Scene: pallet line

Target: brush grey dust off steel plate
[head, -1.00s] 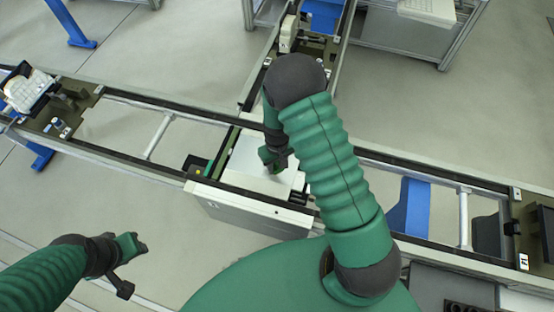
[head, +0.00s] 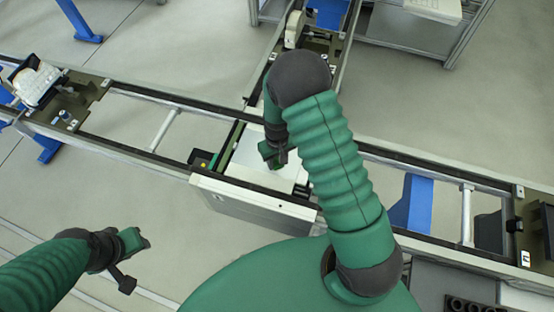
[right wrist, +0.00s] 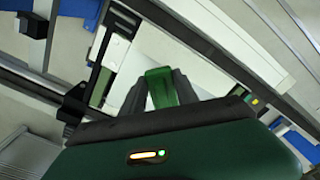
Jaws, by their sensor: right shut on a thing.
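The pale, smooth steel plate (head: 252,150) lies on the pallet line where the rails meet; it also shows behind the fingers in the right wrist view (right wrist: 200,72). I can make out no grey dust on it. My right gripper (head: 274,157) is over the plate, partly hidden by its own arm. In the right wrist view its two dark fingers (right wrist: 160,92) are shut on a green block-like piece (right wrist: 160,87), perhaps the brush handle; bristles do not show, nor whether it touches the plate. My left gripper (head: 132,242) hangs at lower left, clear of the line; its jaws are unclear.
Rails (head: 140,148) run left and right of the plate, and another branch runs away at the top. A white-topped fixture (head: 38,82) sits on the left carrier. A blue support (head: 412,205) stands under the right rails. Open floor (head: 190,40) lies behind the line.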

